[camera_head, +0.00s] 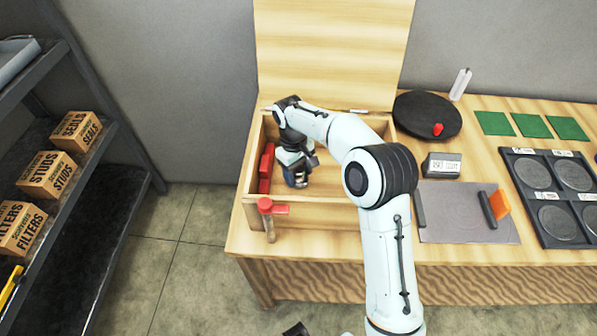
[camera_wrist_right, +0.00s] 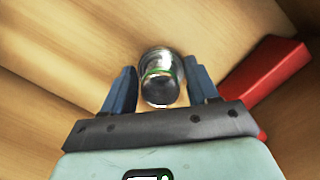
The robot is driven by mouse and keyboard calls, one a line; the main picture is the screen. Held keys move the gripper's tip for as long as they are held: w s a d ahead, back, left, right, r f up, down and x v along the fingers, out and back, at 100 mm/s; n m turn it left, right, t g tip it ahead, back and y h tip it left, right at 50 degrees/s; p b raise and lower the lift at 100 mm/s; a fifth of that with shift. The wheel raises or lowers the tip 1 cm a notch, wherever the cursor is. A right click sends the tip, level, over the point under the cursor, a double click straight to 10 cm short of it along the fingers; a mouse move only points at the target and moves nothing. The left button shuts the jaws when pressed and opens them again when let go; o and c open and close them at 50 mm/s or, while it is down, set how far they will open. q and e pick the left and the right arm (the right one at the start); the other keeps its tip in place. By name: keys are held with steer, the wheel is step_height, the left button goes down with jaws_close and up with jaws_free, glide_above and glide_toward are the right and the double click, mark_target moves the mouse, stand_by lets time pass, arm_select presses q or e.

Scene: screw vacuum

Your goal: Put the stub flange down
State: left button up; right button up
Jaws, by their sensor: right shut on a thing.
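The stub flange (camera_wrist_right: 160,80) is a shiny metal cylinder with a green band, seen between the blue fingers in the right wrist view. My right gripper (camera_head: 297,175) is shut on it, down inside an open wooden box (camera_head: 325,214). Bare wood shows behind the flange; I cannot tell whether it touches the box floor. In the head view the flange is largely hidden by the gripper and wrist. My left gripper is not in view.
A red block (camera_head: 266,168) lies along the box's left side, close to the gripper. A red-capped item (camera_head: 266,206) is at the front left. A raised lid (camera_head: 335,50) stands behind. Right are a black disc (camera_head: 415,110) and a dark tray (camera_head: 540,235). The box floor's right part looks clear.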

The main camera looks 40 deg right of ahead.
steer(key=shift+f, duration=0.1)
steer(key=o, duration=1.1)
steer(key=shift+o, duration=0.2)
step_height(320, 180, up, 12)
steer(key=w+p, duration=0.1)
steer(key=p, duration=0.1)
steer(key=shift+w+p, duration=0.3)
steer(key=shift+w, duration=0.1)
steer(key=shift+a, duration=0.1)
